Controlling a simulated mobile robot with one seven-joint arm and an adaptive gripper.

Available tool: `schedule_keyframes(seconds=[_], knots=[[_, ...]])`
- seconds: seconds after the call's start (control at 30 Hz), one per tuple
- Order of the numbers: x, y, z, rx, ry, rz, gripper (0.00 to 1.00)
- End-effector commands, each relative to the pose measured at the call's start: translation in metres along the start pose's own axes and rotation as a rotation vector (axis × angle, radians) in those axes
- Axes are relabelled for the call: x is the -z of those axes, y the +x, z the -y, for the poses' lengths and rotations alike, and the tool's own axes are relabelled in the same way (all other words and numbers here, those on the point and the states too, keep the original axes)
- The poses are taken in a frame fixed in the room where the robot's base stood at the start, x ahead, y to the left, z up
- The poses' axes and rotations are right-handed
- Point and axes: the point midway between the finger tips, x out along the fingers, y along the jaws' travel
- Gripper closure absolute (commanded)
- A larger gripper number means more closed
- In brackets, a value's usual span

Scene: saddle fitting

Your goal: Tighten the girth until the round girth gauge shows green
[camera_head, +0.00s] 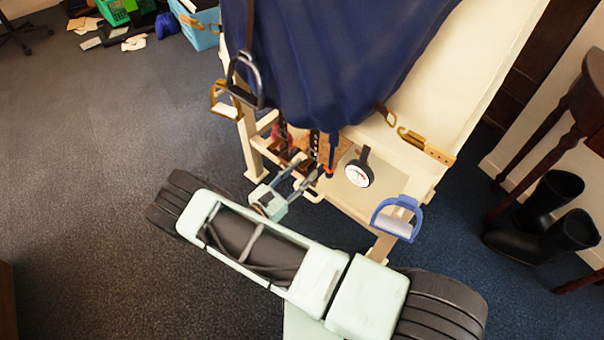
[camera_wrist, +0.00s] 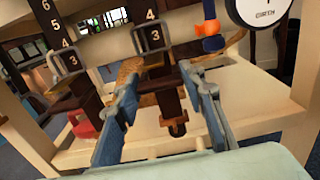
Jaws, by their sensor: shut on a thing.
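The round girth gauge (camera_head: 359,174) has a white face with a red mark and a dark rim; I see no clear green on it. In the wrist view its lower part (camera_wrist: 262,10) shows, marked GIRTH. Two dark straps with white numbers hang side by side. The left strap (camera_wrist: 54,35) has a metal buckle near 3; the right strap (camera_wrist: 150,16) has a buckle around 3. My gripper (camera_wrist: 160,82) is shut on the dark strap end (camera_wrist: 165,98) below the right buckle, one finger on each side. It also shows in the head view (camera_head: 306,172).
A cream wooden stand (camera_head: 250,150) under a navy cloth (camera_head: 320,50) holds the straps. A blue stirrup (camera_head: 398,217) hangs at right, a dark stirrup (camera_head: 245,80) at left. Black boots (camera_head: 545,220) stand beside a table at right.

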Motion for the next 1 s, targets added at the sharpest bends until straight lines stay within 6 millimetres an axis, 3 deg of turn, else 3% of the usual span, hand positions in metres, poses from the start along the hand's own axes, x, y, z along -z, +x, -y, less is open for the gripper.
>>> schedule_keyframes(seconds=[0.03, 0.3, 0.33, 0.47, 0.8, 1.0], knots=[[-0.010, 0.000, 0.001, 0.002, 0.000, 0.003, 1.00], [-0.009, 0.000, 0.001, 0.002, 0.000, 0.004, 1.00], [-0.009, 0.000, 0.001, 0.002, 0.000, 0.004, 0.61], [-0.009, 0.000, 0.001, 0.002, 0.000, 0.003, 0.46], [-0.008, -0.003, 0.000, 0.000, 0.000, 0.002, 0.45], [-0.008, -0.030, -0.001, -0.003, 0.001, 0.001, 0.45]])
